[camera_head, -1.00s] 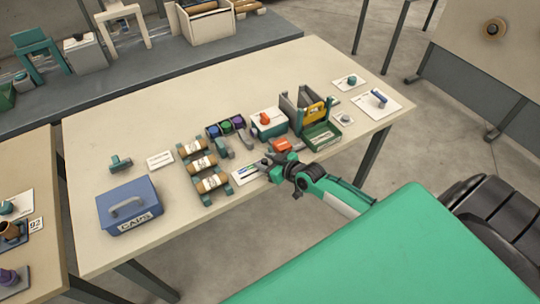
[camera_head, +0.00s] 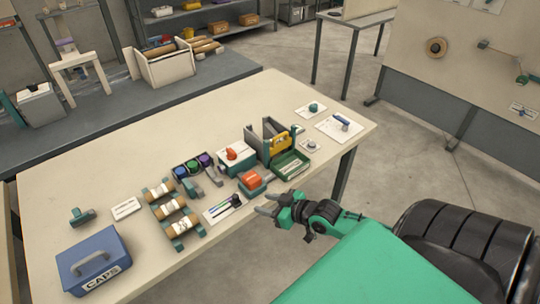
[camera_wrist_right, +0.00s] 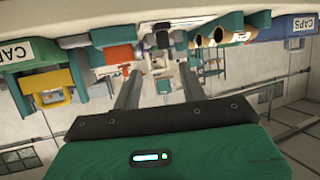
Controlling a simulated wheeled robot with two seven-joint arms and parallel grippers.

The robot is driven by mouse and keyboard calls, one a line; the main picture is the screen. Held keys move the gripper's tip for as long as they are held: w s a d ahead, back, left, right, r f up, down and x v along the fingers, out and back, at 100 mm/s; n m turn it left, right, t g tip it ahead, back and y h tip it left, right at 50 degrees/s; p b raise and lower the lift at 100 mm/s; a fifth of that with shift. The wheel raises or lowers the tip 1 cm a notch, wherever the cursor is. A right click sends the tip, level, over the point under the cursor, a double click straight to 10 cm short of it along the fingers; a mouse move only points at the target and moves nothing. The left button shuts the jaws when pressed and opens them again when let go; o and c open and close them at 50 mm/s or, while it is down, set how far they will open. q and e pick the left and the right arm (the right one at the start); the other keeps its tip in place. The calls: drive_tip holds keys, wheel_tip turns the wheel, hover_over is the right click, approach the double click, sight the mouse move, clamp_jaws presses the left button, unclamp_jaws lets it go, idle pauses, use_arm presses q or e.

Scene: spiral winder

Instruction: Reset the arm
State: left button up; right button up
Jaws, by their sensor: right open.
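My right gripper (camera_head: 270,203) is open and empty in the head view. It is at the front edge of the cream table (camera_head: 110,170), close to a white card with pens (camera_head: 223,208) and an orange-topped green device (camera_head: 252,182). The right wrist view shows its two fingers (camera_wrist_right: 158,88) spread apart, with nothing between them. That view is turned over, with table things along its top. My left gripper is not in view.
A blue CAPS box (camera_head: 92,262) stands at the table's near left. A rack of rolls (camera_head: 170,211), a tool caddy (camera_head: 268,138) and an open green tray (camera_head: 290,165) stand near the middle. Bare table lies behind them. A board (camera_head: 470,70) stands at the right.

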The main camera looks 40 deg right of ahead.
drive_tip(key=shift+s+d+r, duration=0.1)
drive_tip(key=shift+s+r, duration=0.1)
drive_tip(key=shift+s, duration=0.15)
drive_tip(key=shift+f, duration=0.1)
idle(0.3)
drive_tip(key=s+d+f+m+g+h, duration=0.1)
drive_tip(key=s+d+f+g, duration=0.15)
drive_tip(key=f, duration=0.75)
drive_tip(key=s+d+f+m+g+h, duration=0.15)
drive_tip(key=s+f, duration=0.25)
drive_tip(key=f, duration=0.6)
drive_tip(key=s+d+f+g+h, duration=0.1)
drive_tip(key=s+f+h, duration=0.15)
drive_tip(key=f, duration=0.75)
drive_tip(key=s+a+f+g, duration=0.2)
drive_tip(key=s+a+f, duration=0.2)
drive_tip(key=s+f, duration=0.3)
drive_tip(key=s+a+f+n+g, duration=0.1)
drive_tip(key=s+a+f, duration=0.4)
drive_tip(key=s, duration=0.8)
drive_tip(key=s+a+f+g, duration=0.4)
drive_tip(key=s+a+f, duration=0.1)
drive_tip(key=s+f, duration=0.4)
drive_tip(key=shift+s+f+y, duration=0.4)
drive_tip(key=shift+f, duration=0.1)
